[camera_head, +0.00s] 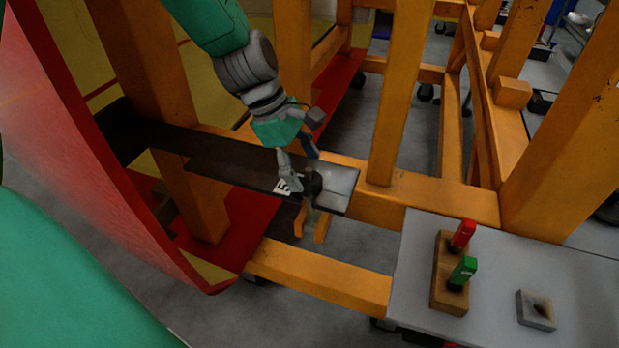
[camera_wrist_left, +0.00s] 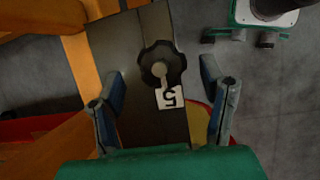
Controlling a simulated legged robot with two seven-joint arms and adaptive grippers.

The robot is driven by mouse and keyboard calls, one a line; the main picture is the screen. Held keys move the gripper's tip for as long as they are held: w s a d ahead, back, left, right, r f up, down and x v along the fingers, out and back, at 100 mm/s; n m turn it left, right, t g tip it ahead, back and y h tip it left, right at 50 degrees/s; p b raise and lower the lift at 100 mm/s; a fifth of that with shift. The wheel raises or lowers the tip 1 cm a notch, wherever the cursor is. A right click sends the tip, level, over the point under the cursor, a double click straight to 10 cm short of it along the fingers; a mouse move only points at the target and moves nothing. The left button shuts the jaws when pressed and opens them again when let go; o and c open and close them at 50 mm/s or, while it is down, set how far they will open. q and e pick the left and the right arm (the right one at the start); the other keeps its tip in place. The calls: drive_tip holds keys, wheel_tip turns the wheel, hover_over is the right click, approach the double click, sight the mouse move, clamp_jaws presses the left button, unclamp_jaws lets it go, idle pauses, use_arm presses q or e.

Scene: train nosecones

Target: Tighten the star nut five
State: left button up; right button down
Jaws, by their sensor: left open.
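The black star nut (camera_wrist_left: 162,64) sits near the end of a dark flat bar, with a white label marked 5 (camera_wrist_left: 170,97) beside it. In the head view the star nut (camera_head: 312,183) is partly hidden by my left gripper (camera_head: 303,178). In the left wrist view my left gripper (camera_wrist_left: 165,104) is open. Its two fingers stand wide apart on either side of the bar, and the nut lies between and slightly beyond the fingertips, not gripped. My right gripper is not in view.
The dark bar (camera_head: 230,165) runs from the red curved nosecone shell (camera_head: 70,110) to the orange frame (camera_head: 390,130). A grey table (camera_head: 400,295) at lower right carries a wooden block (camera_head: 440,285) with a red and a green handled item, and a small grey square block (camera_head: 536,310).

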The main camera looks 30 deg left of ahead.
sight(305, 175)
use_arm(q)
drive_tip(key=shift+x, duration=1.25)
drive_tip(key=shift+d+f, duration=0.2)
drive_tip(key=shift+f, duration=0.1)
drive_tip(key=shift+a+f, duration=0.1)
drive_tip(key=shift+a, duration=0.25)
drive_tip(key=c, duration=1.1)
drive_tip(key=shift+d, duration=0.1)
drive_tip(key=shift+c, duration=0.2)
